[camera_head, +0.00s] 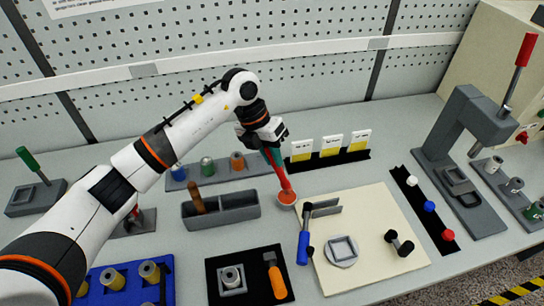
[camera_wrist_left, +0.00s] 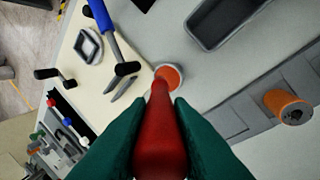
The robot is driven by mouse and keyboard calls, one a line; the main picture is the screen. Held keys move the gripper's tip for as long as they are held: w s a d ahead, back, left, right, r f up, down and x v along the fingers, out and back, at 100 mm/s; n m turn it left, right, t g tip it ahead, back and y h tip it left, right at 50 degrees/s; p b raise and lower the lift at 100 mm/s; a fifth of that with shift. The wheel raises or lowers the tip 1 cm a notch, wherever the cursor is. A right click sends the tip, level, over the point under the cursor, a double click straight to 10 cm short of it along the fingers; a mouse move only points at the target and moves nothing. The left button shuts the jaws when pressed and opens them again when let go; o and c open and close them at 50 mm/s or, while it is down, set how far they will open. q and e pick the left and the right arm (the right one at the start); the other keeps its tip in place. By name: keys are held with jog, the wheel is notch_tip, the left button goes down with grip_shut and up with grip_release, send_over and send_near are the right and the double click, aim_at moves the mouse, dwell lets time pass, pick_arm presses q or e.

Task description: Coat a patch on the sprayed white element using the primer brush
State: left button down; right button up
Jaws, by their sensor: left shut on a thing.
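My left gripper (camera_head: 272,153) has green fingers and is shut on a red brush (camera_head: 284,179), held steeply with its tip down. The brush also shows between the fingers in the left wrist view (camera_wrist_left: 160,135). Its tip is at a small cup of orange primer (camera_head: 287,199); I cannot tell whether it touches the primer. The cup shows ahead of the brush in the left wrist view (camera_wrist_left: 179,83). A pale element with a grey square frame (camera_head: 342,251) lies on the cream board, apart from the brush; it also shows in the left wrist view (camera_wrist_left: 88,46). My right gripper is out of view.
A grey trough (camera_head: 235,212) stands left of the cup. A grey press (camera_head: 470,140) stands at right. Yellow-white cards (camera_head: 331,145) stand behind.

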pick_arm(q)
jog(key=shift+r+p, duration=1.05)
jog(key=shift+r, duration=1.3)
